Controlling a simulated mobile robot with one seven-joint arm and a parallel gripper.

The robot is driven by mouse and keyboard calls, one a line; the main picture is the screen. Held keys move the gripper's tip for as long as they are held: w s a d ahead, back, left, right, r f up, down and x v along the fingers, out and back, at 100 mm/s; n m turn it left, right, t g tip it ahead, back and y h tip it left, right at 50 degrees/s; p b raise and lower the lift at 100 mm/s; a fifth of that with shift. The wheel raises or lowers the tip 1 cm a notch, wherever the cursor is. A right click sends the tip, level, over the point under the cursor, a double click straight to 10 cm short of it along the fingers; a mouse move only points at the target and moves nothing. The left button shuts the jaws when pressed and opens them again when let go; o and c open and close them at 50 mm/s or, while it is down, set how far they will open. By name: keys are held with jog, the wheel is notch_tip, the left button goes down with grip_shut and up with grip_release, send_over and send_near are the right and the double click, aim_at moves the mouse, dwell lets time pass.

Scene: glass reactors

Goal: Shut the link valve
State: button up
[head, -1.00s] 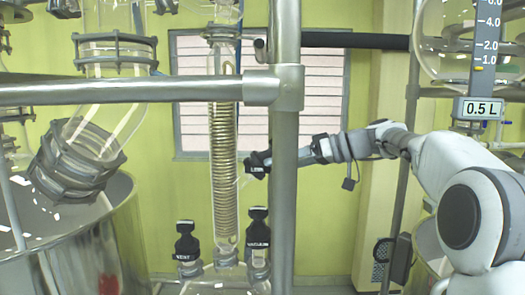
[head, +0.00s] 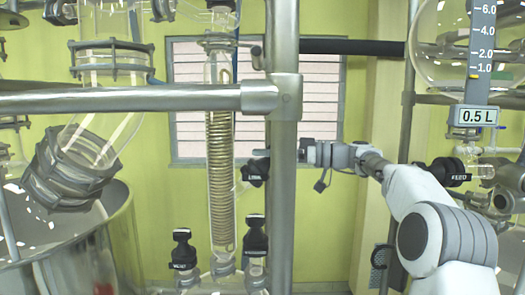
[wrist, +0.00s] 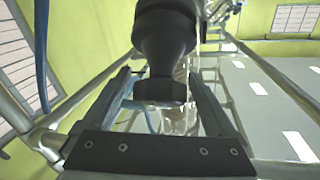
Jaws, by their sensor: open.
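The link valve (head: 256,172) is a black knob labelled LINK in the head view. It sits on a short glass side arm right of the coil condenser, just left of the steel upright. My gripper (head: 262,153) reaches from the right behind the upright, and a grey finger shows just above the knob. In the wrist view, a black knob (wrist: 165,55) hangs between the two open fingers of my gripper (wrist: 162,92), with its flat end toward the palm. The upright hides part of my gripper, and I cannot tell whether the fingers touch the knob.
The vent valve (head: 183,250) and vacuum valve (head: 255,237) are below. The feed valve (head: 447,172) is at right. The glass condenser (head: 220,175) is close on the left.

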jog(key=shift+w+a, duration=0.15)
jog(key=shift+a, duration=0.5)
jog(key=c, duration=1.4)
jog(key=shift+f+m+t+b, duration=0.2)
jog(key=shift+m+t+b, duration=0.1)
jog(key=shift+b, duration=0.2)
jog(key=shift+w+m+t+h+b, duration=0.15)
jog(key=shift+m+t+h+b, duration=0.15)
jog(key=shift+m+t+b, duration=0.35)
jog(key=shift+r, duration=0.1)
jog(key=o, duration=1.4)
